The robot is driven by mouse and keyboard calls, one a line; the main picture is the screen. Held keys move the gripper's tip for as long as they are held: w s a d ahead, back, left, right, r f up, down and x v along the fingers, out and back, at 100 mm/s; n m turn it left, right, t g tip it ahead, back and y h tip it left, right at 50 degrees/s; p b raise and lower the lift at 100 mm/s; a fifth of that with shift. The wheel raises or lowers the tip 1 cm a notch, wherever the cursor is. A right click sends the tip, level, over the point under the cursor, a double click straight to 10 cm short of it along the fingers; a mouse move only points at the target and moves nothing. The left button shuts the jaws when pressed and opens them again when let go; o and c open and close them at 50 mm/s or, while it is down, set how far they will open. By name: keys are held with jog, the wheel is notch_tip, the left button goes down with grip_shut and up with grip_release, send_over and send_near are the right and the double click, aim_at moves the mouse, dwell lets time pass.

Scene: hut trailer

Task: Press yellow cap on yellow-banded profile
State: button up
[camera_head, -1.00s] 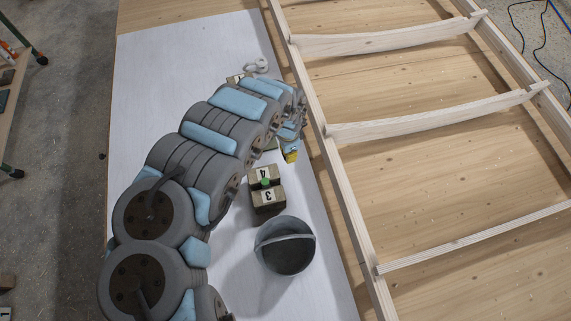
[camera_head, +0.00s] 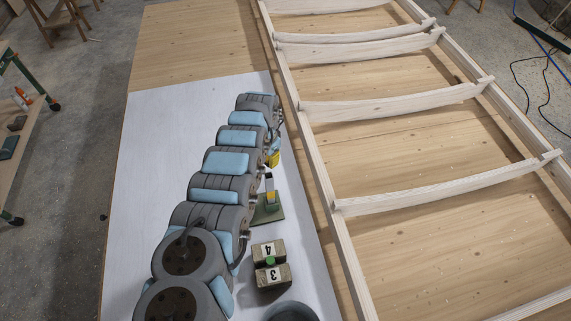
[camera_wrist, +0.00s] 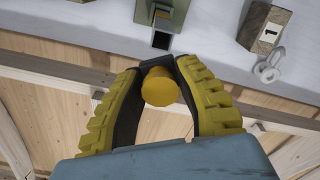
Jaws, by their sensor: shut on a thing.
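My gripper (camera_wrist: 160,100) has yellow ribbed fingers and is shut on the yellow cap (camera_wrist: 162,88), a round piece whose face shows between them in the wrist view. In the head view the gripper (camera_head: 272,158) is mostly behind my arm, and the cap cannot be made out there. The yellow-banded profile (camera_head: 270,183) stands upright on a green base (camera_head: 268,209), nearer the camera than the gripper. In the wrist view the profile's dark square open end (camera_wrist: 161,40) lies just above the cap in the picture, apart from it. Its green base shows behind (camera_wrist: 178,8).
Blocks marked 4 (camera_head: 268,250) and 3 (camera_head: 272,276) sit nearby, with a green piece (camera_head: 270,261) between them. A grey bucket (camera_head: 290,312) stands at the bottom edge. A wooden frame (camera_head: 318,178) runs along the right. Block 1 (camera_wrist: 264,27) and a pale ring (camera_wrist: 268,70) show at right.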

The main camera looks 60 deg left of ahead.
jog(key=shift+s+a+f, duration=0.1)
jog(key=shift+a, duration=0.1)
notch_tip(320, 180, down, 4)
jog(key=b, duration=0.5)
jog(key=shift+f, duration=0.2)
jog(key=shift+f+b, duration=0.65)
jog(key=shift+f, duration=0.25)
jog(key=shift+d+p, duration=0.1)
jog(key=shift+p, duration=0.3)
dwell(0.5)
jog(key=shift+f, duration=0.1)
dwell(1.6)
jog(key=o, duration=1.5)
jog(key=shift+c, duration=0.2)
jog(key=shift+r+p, duration=3.55)
jog(key=shift+p, duration=0.2)
